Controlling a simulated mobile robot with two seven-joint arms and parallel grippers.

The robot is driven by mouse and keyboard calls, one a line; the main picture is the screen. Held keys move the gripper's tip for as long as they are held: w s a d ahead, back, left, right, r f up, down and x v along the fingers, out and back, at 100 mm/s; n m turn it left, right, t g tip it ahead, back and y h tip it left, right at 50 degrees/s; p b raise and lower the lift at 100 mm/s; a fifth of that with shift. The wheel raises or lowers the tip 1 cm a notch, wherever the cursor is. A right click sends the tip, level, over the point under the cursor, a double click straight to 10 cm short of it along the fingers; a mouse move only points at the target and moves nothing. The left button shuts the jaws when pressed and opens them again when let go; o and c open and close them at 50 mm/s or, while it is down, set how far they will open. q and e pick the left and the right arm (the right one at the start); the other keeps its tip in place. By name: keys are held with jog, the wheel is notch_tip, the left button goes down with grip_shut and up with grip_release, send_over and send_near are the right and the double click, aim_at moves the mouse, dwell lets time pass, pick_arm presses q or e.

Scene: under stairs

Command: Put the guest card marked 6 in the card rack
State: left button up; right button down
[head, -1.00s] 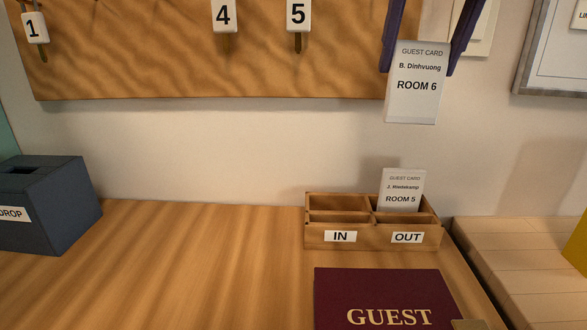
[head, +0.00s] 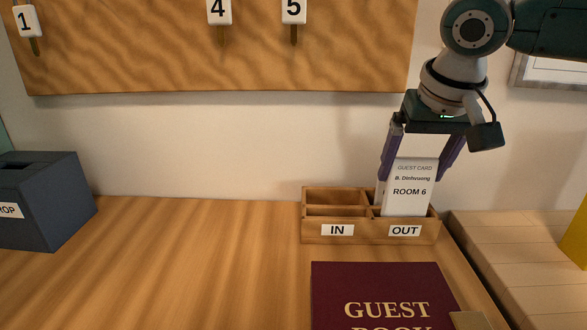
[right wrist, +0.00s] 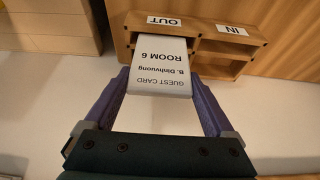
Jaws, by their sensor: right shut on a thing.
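The guest card marked Room 6 (head: 411,190), a white card naming B. Dinhvuong, is upright at the OUT side of the wooden card rack (head: 318,231). My right gripper (head: 416,172) is shut on the card, with a purple finger at each side edge. The card's lower end is at the OUT compartment's opening; I cannot tell whether it touches the bottom. The right wrist view shows the card (right wrist: 160,70) reaching into the OUT side of the rack (right wrist: 186,27). My left gripper is not in view.
The IN compartment (head: 337,197) looks empty. A dark red guest book (head: 385,285) lies in front of the rack. A blue drop box (head: 45,205) stands at the left. Numbered tags hang on the wooden board (head: 130,50) above. The counter's middle is clear.

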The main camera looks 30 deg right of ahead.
notch_tip(320, 180, down, 3)
jog(key=shift+r, duration=0.2)
jog(key=shift+f, duration=0.15)
grip_release()
jog(key=shift+r, duration=0.3)
jog(key=p+v, duration=0.1)
jog(key=v, duration=1)
jog(key=shift+r, duration=0.3)
jog(key=shift+s+a, duration=0.1)
